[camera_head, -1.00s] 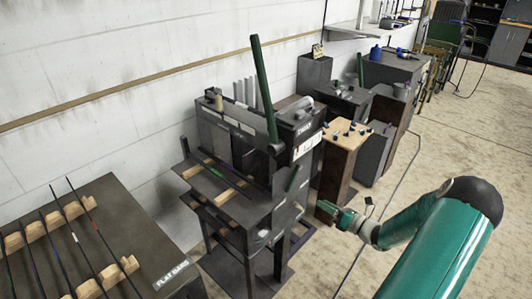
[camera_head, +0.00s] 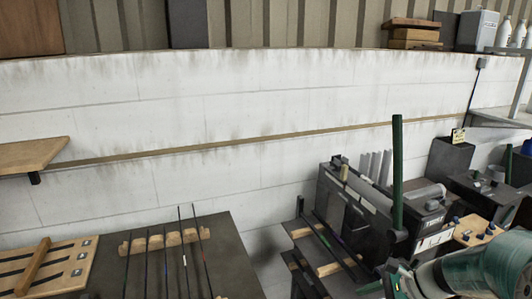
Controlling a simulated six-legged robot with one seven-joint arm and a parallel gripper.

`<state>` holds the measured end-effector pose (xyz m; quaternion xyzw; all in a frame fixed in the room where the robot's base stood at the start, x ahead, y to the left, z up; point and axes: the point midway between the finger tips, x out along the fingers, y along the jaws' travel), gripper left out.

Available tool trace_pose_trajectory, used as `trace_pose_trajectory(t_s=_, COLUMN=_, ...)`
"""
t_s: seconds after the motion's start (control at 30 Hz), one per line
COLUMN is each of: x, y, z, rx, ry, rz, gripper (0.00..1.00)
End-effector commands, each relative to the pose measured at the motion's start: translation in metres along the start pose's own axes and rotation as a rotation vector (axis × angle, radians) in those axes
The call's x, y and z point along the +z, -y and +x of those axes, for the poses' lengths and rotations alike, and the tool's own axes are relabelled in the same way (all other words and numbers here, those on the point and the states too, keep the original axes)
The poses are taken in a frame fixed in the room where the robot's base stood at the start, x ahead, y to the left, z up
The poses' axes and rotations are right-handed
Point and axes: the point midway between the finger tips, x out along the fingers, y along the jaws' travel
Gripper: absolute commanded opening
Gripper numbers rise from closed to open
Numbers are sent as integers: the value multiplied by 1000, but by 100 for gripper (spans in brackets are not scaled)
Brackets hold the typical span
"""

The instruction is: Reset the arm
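My arm, green with grey joints, comes in at the bottom right of the head view. My gripper (camera_head: 372,287) shows only in part at the bottom edge. It is in front of the lower part of a dark machine (camera_head: 345,213) with a tall green lever (camera_head: 397,170). The fingers are small and partly cut off, so I cannot tell whether they are open or shut. I cannot make out anything held in it. The lever stands upright.
A dark table (camera_head: 230,255) with thin rods (camera_head: 184,245) on wooden racks stands at the bottom left of the machine. A slotted wooden board (camera_head: 55,262) lies further left. A wooden shelf (camera_head: 30,155) juts out at the left. A white block wall (camera_head: 240,110) runs behind.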

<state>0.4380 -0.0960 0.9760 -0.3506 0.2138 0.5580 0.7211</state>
Motion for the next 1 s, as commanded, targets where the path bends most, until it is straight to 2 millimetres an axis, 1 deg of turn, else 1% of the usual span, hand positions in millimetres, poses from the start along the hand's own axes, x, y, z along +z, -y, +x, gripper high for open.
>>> trace_pose_trajectory(t_s=0.03, x=18, y=-6, z=-1, rx=36, ry=-46, rz=-98, gripper=36)
trace_pose_trajectory(t_s=0.2, x=63, y=-31, z=-6, rx=155, ry=-191, rz=-423, gripper=36)
trace_pose_trajectory(t_s=0.4, x=106, y=-61, z=-21, rx=270, ry=-347, rz=-806, gripper=36)
trace_pose_trajectory(t_s=0.5, x=124, y=-75, z=-30, rx=318, ry=-420, rz=-996, gripper=36)
trace_pose_trajectory(t_s=0.7, x=154, y=-101, z=-52, rx=390, ry=-563, rz=-1371, gripper=36)
trace_pose_trajectory(t_s=0.8, x=164, y=-111, z=-62, rx=412, ry=-625, rz=-1528, gripper=36)
trace_pose_trajectory(t_s=0.93, x=171, y=-119, z=-71, rx=429, ry=-679, rz=-1659, gripper=36)
trace_pose_trajectory(t_s=0.97, x=172, y=-120, z=-72, rx=431, ry=-685, rz=-1675, gripper=40)
trace_pose_trajectory(t_s=1.0, x=172, y=-121, z=-73, rx=433, ry=-692, rz=-1690, gripper=48)
